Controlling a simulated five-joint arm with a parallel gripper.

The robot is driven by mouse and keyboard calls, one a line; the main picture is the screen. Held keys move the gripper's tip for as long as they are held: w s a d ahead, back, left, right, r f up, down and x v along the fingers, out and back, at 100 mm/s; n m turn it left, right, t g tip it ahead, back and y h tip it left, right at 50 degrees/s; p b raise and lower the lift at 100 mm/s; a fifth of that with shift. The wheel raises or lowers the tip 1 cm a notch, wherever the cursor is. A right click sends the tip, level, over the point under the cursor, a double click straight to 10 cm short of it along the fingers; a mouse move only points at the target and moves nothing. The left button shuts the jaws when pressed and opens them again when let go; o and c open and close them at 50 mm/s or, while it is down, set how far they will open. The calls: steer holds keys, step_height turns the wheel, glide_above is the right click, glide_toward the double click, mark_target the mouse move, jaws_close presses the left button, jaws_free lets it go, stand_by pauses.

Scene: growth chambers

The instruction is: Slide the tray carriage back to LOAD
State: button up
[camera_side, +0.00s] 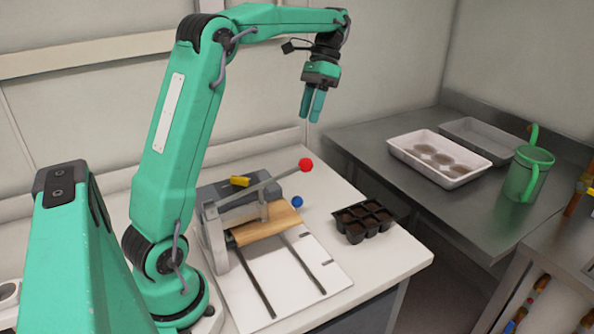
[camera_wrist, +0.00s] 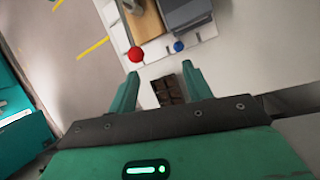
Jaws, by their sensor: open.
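A bench device has a white base plate (camera_side: 305,285) with two dark parallel rails. A wooden-coloured slab (camera_side: 265,225), perhaps the tray carriage, lies across the far end of the rails, beside a grey block (camera_side: 290,185). A blue knob (camera_side: 297,202) sits at its right end. A lever with a red knob (camera_side: 306,165) slants above it. No LOAD label is readable. My gripper (camera_side: 310,117) is open and empty, high above the device. In the wrist view, the red knob (camera_wrist: 135,54) and blue knob (camera_wrist: 179,46) show beyond the fingertips (camera_wrist: 159,74).
A black cell tray (camera_side: 363,222) with dark soil stands right of the device. It also shows in the wrist view (camera_wrist: 168,90). A white tray (camera_side: 440,160), a grey tray (camera_side: 480,138) and a green can (camera_side: 525,175) stand on the metal bench at right.

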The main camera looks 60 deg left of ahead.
steer(key=shift+s+d+f, duration=0.1)
steer(key=shift+s+f, duration=0.4)
steer(key=shift+f, duration=3.35)
steer(key=shift+s+d+f, duration=0.1)
steer(key=shift+s+f, duration=0.45)
steer(key=shift+f, duration=3.3)
steer(key=shift+s+d+f, duration=0.1)
steer(key=shift+s+f, duration=0.4)
steer(key=shift+f, duration=3.35)
jaws_close()
